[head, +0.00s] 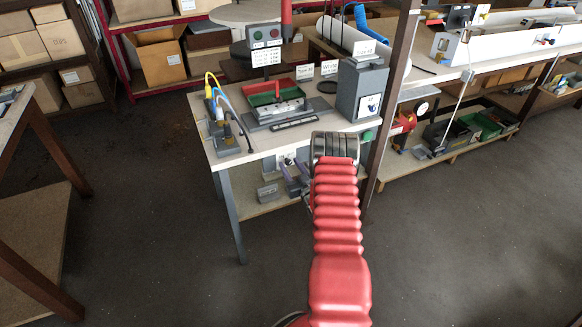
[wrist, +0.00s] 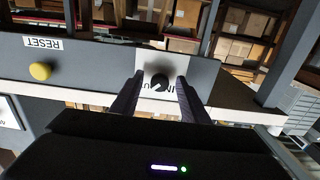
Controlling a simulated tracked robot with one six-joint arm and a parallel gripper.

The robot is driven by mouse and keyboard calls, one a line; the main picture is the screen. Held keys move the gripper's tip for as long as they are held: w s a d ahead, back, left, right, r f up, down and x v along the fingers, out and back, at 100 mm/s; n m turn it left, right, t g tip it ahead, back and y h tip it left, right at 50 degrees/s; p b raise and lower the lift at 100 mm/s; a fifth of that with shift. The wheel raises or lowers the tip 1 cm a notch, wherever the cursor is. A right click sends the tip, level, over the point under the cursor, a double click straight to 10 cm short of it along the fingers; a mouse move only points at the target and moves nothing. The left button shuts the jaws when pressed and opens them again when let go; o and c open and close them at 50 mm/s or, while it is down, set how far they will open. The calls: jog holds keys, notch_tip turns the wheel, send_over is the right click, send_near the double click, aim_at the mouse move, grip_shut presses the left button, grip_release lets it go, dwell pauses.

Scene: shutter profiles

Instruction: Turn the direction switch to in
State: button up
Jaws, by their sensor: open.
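In the head view the white switch plate (head: 287,159) shows below the bench's front edge, and my gripper (head: 295,183) is partly hidden by my red arm.
A yellow button (wrist: 40,71) under a RESET label sits on the same grey panel. The bench (head: 225,155) carries a red and green tray (head: 276,96), a grey box (head: 360,88) and cable connectors (head: 222,115). A lower shelf holds metal pieces.

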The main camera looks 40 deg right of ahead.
jog(key=shift+c, duration=0.3)
jog(key=c, duration=0.9)
jog(key=shift+d, duration=0.1)
jog(key=shift+c, duration=0.3)
